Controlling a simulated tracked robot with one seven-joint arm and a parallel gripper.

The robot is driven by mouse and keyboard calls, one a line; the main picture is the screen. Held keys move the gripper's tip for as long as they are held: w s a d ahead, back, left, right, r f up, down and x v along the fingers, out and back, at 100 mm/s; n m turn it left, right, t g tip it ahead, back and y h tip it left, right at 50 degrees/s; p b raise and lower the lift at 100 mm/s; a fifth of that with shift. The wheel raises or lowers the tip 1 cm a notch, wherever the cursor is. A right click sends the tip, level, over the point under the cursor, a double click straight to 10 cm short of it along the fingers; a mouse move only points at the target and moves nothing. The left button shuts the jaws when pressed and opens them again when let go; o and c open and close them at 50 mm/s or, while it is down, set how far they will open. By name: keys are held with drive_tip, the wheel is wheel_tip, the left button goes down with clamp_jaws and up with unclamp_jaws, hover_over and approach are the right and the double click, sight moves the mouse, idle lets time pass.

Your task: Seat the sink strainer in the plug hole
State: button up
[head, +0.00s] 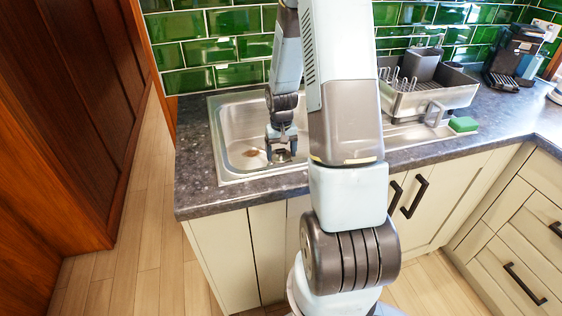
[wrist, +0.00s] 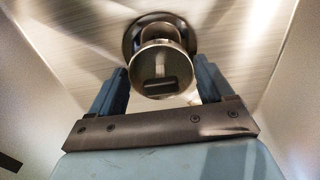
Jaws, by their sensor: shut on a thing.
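The sink strainer (wrist: 160,82) is a small round metal piece. My gripper (wrist: 161,72) is shut on it, with one blue-grey finger on each side. Behind it in the wrist view is a dark round ring, the plug hole (wrist: 131,34), largely covered by the strainer. The two overlap in this view, and I cannot tell whether they touch. In the head view my gripper (head: 281,146) points down inside the steel sink (head: 232,122), with the strainer (head: 282,156) low between the fingers. The plug hole is not clear there.
A small brown patch (head: 250,153) shows on the sink floor, left of my gripper. My arm hides the sink's right side. A dish rack (head: 432,100) and green sponge (head: 463,124) are at right, with a coffee machine (head: 512,55) beyond. Green tiles back the worktop (head: 195,180).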

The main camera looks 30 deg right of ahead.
drive_tip(key=shift+f, duration=2.1)
drive_tip(key=shift+s+f, duration=0.1)
drive_tip(key=shift+f, duration=0.05)
drive_tip(key=o, duration=0.9)
drive_tip(key=shift+o, duration=0.2)
drive_tip(key=shift+r, duration=0.4)
wheel_tip(320, 180, up, 12)
wheel_tip(320, 180, up, 11)
drive_tip(key=t, duration=0.1)
hover_over(281, 161)
drive_tip(key=s+a, duration=0.3)
drive_tip(key=a, duration=0.1)
drive_tip(key=s+a+r+n+t, duration=0.1)
drive_tip(key=s+a+r+t, duration=0.15)
drive_tip(key=s+r, duration=0.45)
drive_tip(key=s+a+r+t, duration=0.1)
drive_tip(key=s+a+r, duration=0.1)
drive_tip(key=s+r, duration=0.2)
drive_tip(key=s+a+r+n+t, duration=0.1)
drive_tip(key=s+a+r, duration=0.2)
drive_tip(key=s, duration=0.6)
drive_tip(key=shift+a+r, duration=0.35)
drive_tip(key=shift+r, duration=0.7)
